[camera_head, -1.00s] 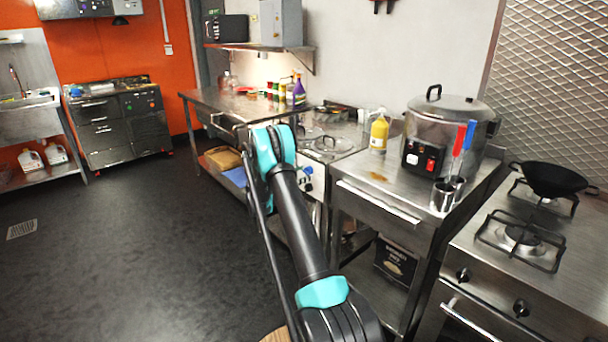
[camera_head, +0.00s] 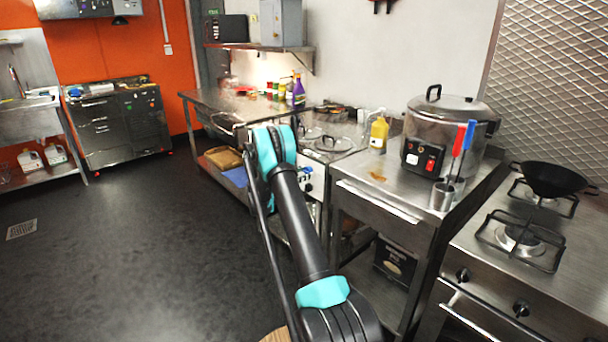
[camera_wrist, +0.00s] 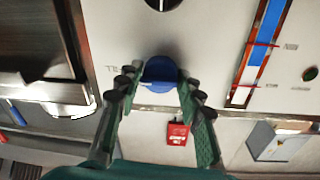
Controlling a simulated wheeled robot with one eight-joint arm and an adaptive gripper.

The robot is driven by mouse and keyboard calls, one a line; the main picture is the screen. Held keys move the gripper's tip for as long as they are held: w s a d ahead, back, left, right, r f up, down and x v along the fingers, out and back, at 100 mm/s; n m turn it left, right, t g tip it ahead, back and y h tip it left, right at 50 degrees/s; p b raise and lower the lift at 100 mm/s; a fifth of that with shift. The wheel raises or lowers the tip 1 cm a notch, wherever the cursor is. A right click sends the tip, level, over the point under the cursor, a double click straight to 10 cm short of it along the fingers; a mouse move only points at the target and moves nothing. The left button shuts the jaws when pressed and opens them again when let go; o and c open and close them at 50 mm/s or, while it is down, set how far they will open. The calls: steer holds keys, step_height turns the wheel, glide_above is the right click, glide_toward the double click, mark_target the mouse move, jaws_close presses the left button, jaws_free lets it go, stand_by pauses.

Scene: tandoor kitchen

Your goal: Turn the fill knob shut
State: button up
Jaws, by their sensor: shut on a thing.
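The blue fill knob (camera_wrist: 161,73) is on a pale upright panel (camera_wrist: 215,50) in the wrist view. My gripper (camera_wrist: 157,84) is shut on the blue knob, with one finger on each side of it. Part of a printed label shows just left of the knob; the rest is hidden by a finger. I cannot tell the knob's turn angle.
A black knob (camera_wrist: 163,3) sits above the blue one, and a blue and white level gauge (camera_wrist: 262,50) with red marks is at the right. A red tag (camera_wrist: 177,133) hangs below. A steel counter (camera_head: 385,180) with a large cooker (camera_head: 450,130) stands right of my arm.

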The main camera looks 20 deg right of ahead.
steer(key=shift+n, duration=0.4)
steer(key=n+t, duration=0.1)
steer(key=n, duration=1.2)
steer(key=shift+f+n, duration=0.1)
steer(key=shift+n, duration=2.3)
steer(key=shift+s, duration=0.1)
steer(key=o, duration=1.1)
steer(key=shift+o, duration=0.2)
